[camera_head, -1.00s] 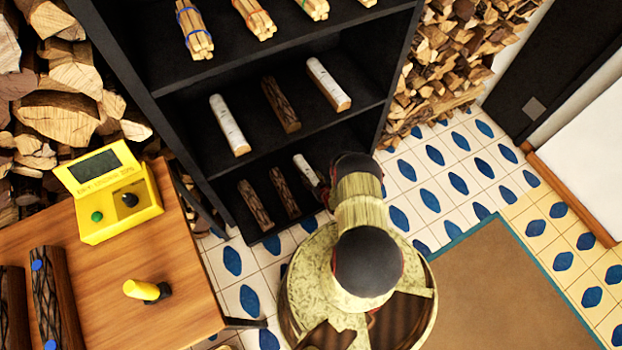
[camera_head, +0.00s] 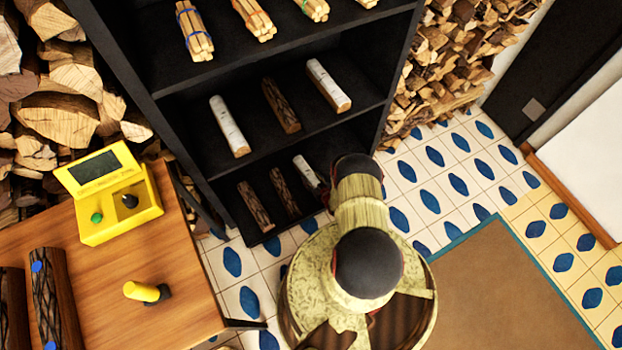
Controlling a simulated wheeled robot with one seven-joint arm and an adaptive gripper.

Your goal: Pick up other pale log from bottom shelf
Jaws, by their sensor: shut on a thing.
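A pale log (camera_head: 304,170) lies on the bottom shelf (camera_head: 238,212) of the black rack, at the right of two dark logs. Its far end shows. Its near end is hidden by my arm and gripper. My gripper (camera_head: 321,190) is at the near end of this log, shut on it; its fingertips are mostly hidden behind my arm. Another pale log (camera_head: 229,126) lies at the left of the middle shelf, and one more pale log (camera_head: 328,85) lies at its right.
Dark logs (camera_head: 255,206) (camera_head: 285,193) lie left of the pale log on the bottom shelf. A dark log (camera_head: 281,105) sits on the middle shelf. Kindling bundles (camera_head: 195,32) are above. A wooden table (camera_head: 110,280) with a yellow device (camera_head: 110,192) stands left. Tiled floor is open at right.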

